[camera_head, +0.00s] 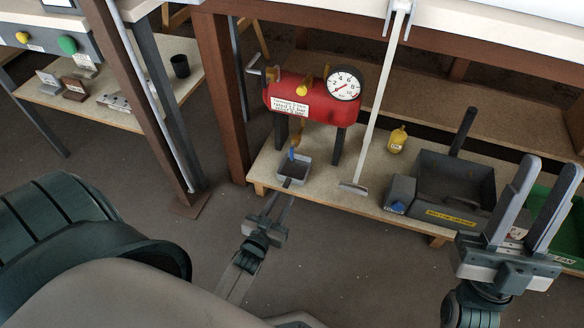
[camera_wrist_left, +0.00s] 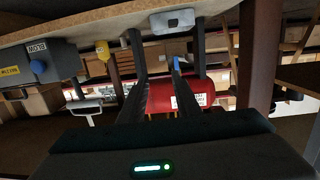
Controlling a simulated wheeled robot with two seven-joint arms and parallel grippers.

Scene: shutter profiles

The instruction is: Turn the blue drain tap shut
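The blue drain tap (camera_head: 292,153) hangs below the red tank (camera_head: 287,102), just above a small grey tray (camera_head: 295,174) on the low shelf. My left gripper (camera_head: 283,187) is open, its fingers pointing at the tap from the front. In the left wrist view, which looks upside down, the blue tap (camera_wrist_left: 177,63) shows by the tip of the right-hand finger. Whether they touch I cannot tell. The gap between the fingers (camera_wrist_left: 158,75) looks empty. My right gripper (camera_head: 535,172) is open and empty at the right, far from the tap.
The tank carries a round gauge (camera_head: 344,84) and a yellow knob (camera_head: 302,89). A pale pole with a flat foot (camera_head: 353,187) stands right of the tank. Further right are a yellow tag-like item (camera_head: 397,138) and a dark grey bin (camera_head: 455,180). A brown post (camera_head: 222,95) stands left.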

